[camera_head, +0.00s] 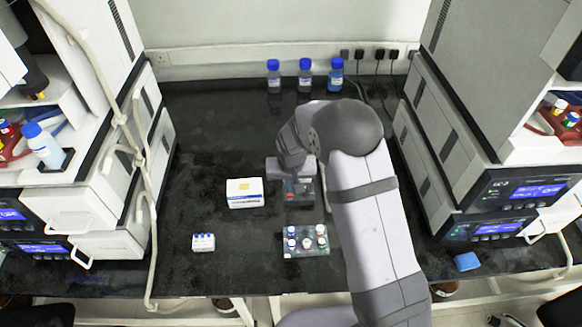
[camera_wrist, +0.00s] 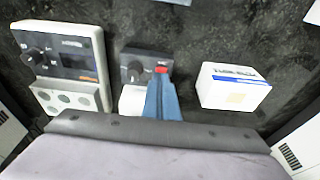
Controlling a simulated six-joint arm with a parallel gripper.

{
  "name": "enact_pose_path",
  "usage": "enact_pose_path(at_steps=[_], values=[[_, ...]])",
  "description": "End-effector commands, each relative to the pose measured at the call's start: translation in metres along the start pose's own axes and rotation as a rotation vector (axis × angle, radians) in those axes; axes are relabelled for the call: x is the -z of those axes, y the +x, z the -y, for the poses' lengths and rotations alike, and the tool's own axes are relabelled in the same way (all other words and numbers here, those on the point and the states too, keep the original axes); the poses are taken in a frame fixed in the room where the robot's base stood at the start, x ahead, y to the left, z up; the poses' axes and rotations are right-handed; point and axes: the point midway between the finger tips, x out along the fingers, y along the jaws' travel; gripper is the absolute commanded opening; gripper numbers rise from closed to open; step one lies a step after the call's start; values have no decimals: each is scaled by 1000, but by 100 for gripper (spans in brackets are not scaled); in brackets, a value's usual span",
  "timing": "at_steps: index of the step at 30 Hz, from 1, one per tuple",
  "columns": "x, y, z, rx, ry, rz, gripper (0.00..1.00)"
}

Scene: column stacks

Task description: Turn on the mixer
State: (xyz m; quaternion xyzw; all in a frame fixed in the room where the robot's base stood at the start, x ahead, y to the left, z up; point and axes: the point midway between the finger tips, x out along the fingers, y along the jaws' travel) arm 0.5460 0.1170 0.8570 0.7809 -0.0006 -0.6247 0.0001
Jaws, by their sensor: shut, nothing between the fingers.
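The mixer seems to be the small dark-fronted device with a black knob and a red switch (camera_wrist: 135,70) in the wrist view. In the head view it is mostly hidden under my gripper, with a bit of its dark body (camera_head: 301,199) showing. My gripper (camera_wrist: 160,78) shows as shut blue fingers, empty, their tips right at the red switch and overlapping it in the picture. I cannot tell whether they touch it. In the head view my gripper (camera_head: 290,180) is over the device. The switch's position cannot be told.
A white box (camera_head: 244,192) stands beside the mixer; a grey device with a screen and knob (camera_wrist: 65,65) stands on its other side. A vial rack (camera_head: 306,241) and a small vial block (camera_head: 203,242) are in front. Blue-capped bottles (camera_head: 305,75) stand at the back wall.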

Motion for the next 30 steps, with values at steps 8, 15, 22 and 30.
enact_pose_path(at_steps=[8, 15, 22, 30], values=[[1, -45, 0, 2, -1, -6, 0], [1, -84, 0, 2, 0, -6, 0], [1, -109, 0, 1, 0, -4, 0], [0, -117, 0, 1, -1, -2, 0]])
